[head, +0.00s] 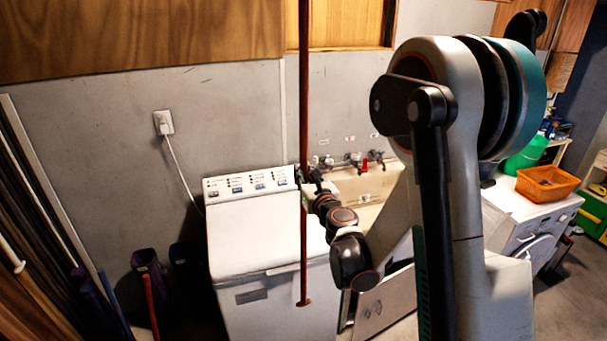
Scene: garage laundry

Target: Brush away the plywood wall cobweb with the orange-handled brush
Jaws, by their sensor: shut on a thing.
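My gripper (308,183) is shut on the long orange-brown handle (304,100) of the brush, in front of the washer's right side. The handle stands nearly upright. Its lower end, with a small flared tip, shows in front of the washer. Its upper part runs past the top edge of the picture, so the brush head is out of view. The plywood wall (140,40) spans the top left, with a lighter panel (345,22) behind the handle. I can make out no cobweb on the plywood that shows.
A white top-loading washer (262,235) stands below the handle, beside a sink with taps (355,160). An outlet with a cord (163,123) is on the grey wall. Boards and poles (40,210) lean at left. An orange basket (547,183) sits on a white machine at right.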

